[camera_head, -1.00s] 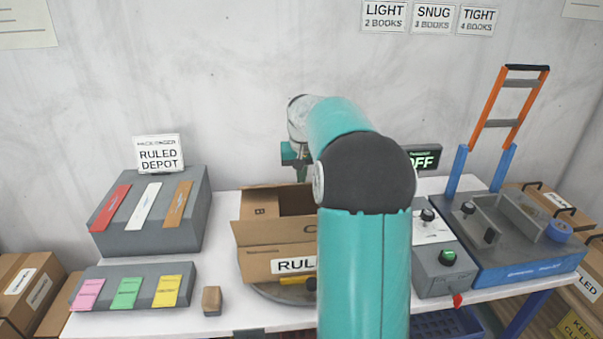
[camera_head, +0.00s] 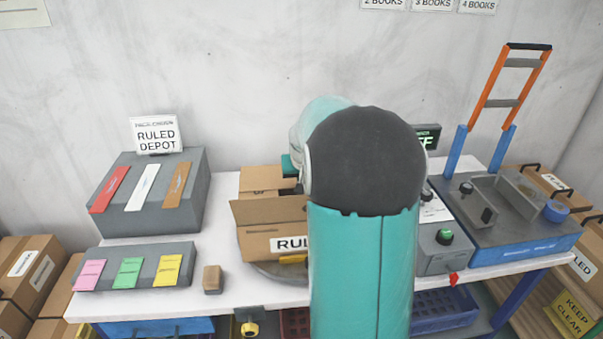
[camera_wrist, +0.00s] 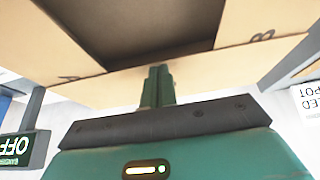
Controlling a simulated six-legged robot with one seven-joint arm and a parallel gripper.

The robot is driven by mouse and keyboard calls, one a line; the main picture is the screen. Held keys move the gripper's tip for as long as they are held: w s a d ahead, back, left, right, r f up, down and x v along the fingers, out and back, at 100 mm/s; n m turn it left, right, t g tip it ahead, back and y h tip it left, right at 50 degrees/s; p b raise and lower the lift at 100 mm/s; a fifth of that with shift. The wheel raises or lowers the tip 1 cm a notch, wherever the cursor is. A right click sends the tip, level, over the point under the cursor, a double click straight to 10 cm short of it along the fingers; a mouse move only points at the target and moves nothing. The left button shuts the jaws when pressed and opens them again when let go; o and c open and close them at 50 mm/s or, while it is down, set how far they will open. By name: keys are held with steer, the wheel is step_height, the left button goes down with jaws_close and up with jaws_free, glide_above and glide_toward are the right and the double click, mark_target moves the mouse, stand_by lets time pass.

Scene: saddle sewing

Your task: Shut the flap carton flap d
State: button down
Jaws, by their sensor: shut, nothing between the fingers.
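The open cardboard carton (camera_head: 272,243) stands on a round grey turntable, its label partly hidden by my arm. A front flap (camera_head: 268,211) tilts outward and another flap (camera_head: 260,180) stands up at the back left. The right side of the carton is hidden. In the wrist view, cardboard (camera_wrist: 215,63) surrounds the dark opening (camera_wrist: 150,25), with letters on the flaps; I cannot tell which is flap d. My gripper (camera_wrist: 158,72) is shut and empty, its tips overlapping the cardboard edge; contact is unclear.
The ruled depot block (camera_head: 155,215) and a lower card block (camera_head: 135,268) stand left, with a small wooden block (camera_head: 212,279) beside them. A grey control box (camera_head: 440,255) and blue-based jig (camera_head: 520,250) stand right. The OFF sign (camera_wrist: 22,150) is near my gripper.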

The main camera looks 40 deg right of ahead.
steer(key=shift+s+a+f, duration=0.1)
steer(key=shift+s+f, duration=0.05)
steer(key=shift+f, duration=0.25)
steer(key=shift+r, duration=0.1)
steer(key=v, duration=1.5)
steer(key=shift+w+d+r, duration=0.2)
steer(key=shift+w+d, duration=0.05)
steer(key=shift+w, duration=0.1)
